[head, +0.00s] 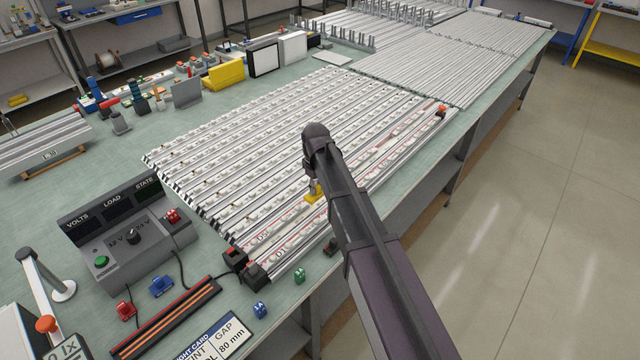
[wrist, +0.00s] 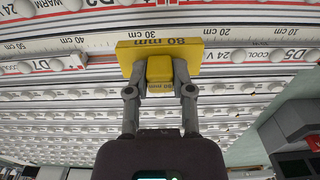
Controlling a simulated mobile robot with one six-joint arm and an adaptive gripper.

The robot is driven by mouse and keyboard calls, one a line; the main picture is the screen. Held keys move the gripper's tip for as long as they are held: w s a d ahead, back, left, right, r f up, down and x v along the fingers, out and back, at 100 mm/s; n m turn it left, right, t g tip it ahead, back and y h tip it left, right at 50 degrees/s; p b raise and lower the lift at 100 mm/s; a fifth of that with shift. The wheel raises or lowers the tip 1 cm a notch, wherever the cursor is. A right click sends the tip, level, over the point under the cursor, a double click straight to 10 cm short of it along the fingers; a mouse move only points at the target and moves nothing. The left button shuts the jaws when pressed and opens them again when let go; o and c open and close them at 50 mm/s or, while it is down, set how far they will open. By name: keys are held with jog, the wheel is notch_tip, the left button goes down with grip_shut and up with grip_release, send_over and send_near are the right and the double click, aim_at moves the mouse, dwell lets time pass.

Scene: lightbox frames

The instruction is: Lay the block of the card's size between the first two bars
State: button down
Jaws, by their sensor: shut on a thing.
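My gripper (head: 314,184) is shut on the raised grip of a yellow block (head: 313,198). In the wrist view the fingers (wrist: 160,82) pinch this grip, and the block (wrist: 160,46) reads "80 mm". The block is over the front light bars (head: 300,236), with a printed cm scale strip (wrist: 235,43) beside it. I cannot tell whether it touches them. The card (head: 218,338) at the bottom reads "GAP 80 mm" and is partly cut off. My arm covers part of the front bars.
A grey control box (head: 130,235) with cables stands left of the bars. Small green (head: 299,275) and blue (head: 260,309) pieces lie near the front edge. Many more bars (head: 250,140) fill the bench behind. The floor (head: 540,220) to the right is clear.

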jog(key=w, duration=0.5)
jog(key=shift+w+d+f, duration=0.15)
jog(key=shift+d+f, duration=0.1)
jog(key=shift+w+f+b, duration=0.3)
jog(key=shift+w+b, duration=0.15)
jog(key=shift+w, duration=0.25)
jog(key=shift+s+f+b, duration=0.1)
jog(key=shift+f+b, duration=1.4)
jog(key=shift+b, duration=0.05)
jog(key=shift+f+b, duration=0.6)
jog(key=shift+c, duration=2.4)
grip_release()
